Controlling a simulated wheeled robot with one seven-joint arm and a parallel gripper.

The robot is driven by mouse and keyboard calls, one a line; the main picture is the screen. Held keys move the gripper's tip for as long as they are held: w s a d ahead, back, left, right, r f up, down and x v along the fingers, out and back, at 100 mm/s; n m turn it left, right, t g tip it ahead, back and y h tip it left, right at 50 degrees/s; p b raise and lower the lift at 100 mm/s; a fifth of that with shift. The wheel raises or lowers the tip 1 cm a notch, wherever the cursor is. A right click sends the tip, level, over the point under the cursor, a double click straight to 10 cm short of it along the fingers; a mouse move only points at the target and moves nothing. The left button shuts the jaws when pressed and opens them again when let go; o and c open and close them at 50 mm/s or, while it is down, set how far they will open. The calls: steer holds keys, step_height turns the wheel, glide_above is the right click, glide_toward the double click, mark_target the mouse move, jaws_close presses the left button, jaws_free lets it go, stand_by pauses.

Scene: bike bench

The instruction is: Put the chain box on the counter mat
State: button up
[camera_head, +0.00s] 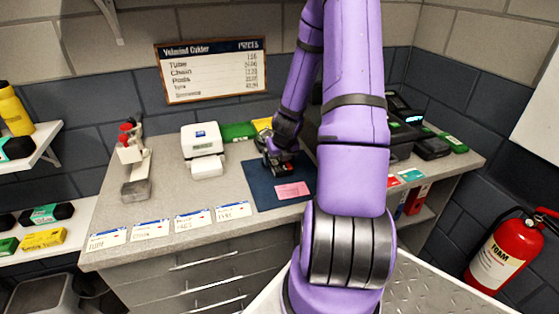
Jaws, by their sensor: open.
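The dark blue counter mat (262,195) lies on the grey counter, with a pink card (292,190) on its front part. My gripper (277,170) is over the back part of the mat, pointing down, with its jaws open. A small dark and reddish patch shows at the fingertips; I cannot tell whether it is a thing or part of the gripper. A green box (238,132) and a yellow box (262,124) stand at the back of the counter, behind the mat. No box label is readable, so I cannot tell which is the chain box. My arm hides the counter right of the mat.
A white device (203,148) and a red-topped tool (132,150) stand left of the mat. Several price cards (190,221) line the front edge. Dark trays (425,143) stand at right. A left shelf (75,240) holds green and yellow boxes.

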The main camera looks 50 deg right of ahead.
steer(key=v, duration=1)
steer(key=a+r+n+t+y, duration=0.2)
steer(key=a+r+n, duration=1.4)
steer(key=a+n, duration=0.3)
steer(key=s+a+r+n, duration=0.4)
steer(key=s+n, duration=0.3)
steer(key=n, duration=0.4)
steer(key=s+a+r+n, duration=0.5)
steer(key=s+r+n, duration=0.1)
steer(key=n, duration=0.6)
steer(key=shift+s+a+r+g, duration=0.25)
steer(key=shift+s+a+g, duration=0.1)
steer(key=shift+s, duration=0.55)
